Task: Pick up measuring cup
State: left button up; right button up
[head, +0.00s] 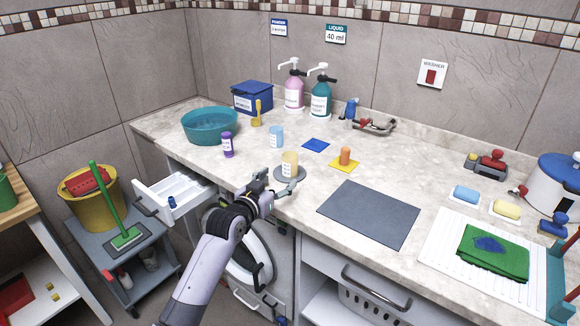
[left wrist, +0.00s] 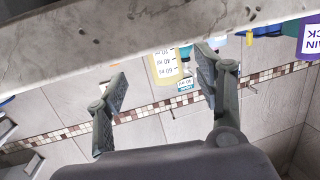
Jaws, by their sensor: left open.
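The measuring cup (head: 290,161), pale yellow with a printed scale, stands upright on a round grey disc (head: 283,175) near the counter's front edge. In the left wrist view, which is upside down, the cup (left wrist: 165,66) shows between the fingers, beyond them, partly cut off by the counter edge (left wrist: 90,40). My left gripper (head: 274,184) is open and empty at the front edge, just before the cup. Its spread fingers also show in the left wrist view (left wrist: 160,84). No contact with the cup is visible. My right gripper is not in view.
A light blue cup (head: 276,136) and a purple bottle (head: 228,145) stand behind and left. An orange cylinder (head: 346,155) stands on a yellow square to the right. A dark mat (head: 369,214) lies front right. An open drawer (head: 172,197) juts out at left.

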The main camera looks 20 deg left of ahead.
aim_at(286, 170)
pick_arm(q)
jog(key=shift+w+d+f, duration=0.1)
jog(key=shift+w+f, duration=0.05)
jog(key=shift+w, duration=1.05)
jog(key=shift+r+x, duration=0.15)
jog(key=shift+x, duration=0.9)
jog(key=shift+r+x, duration=0.15)
jog(key=shift+x, duration=0.9)
grip_shut()
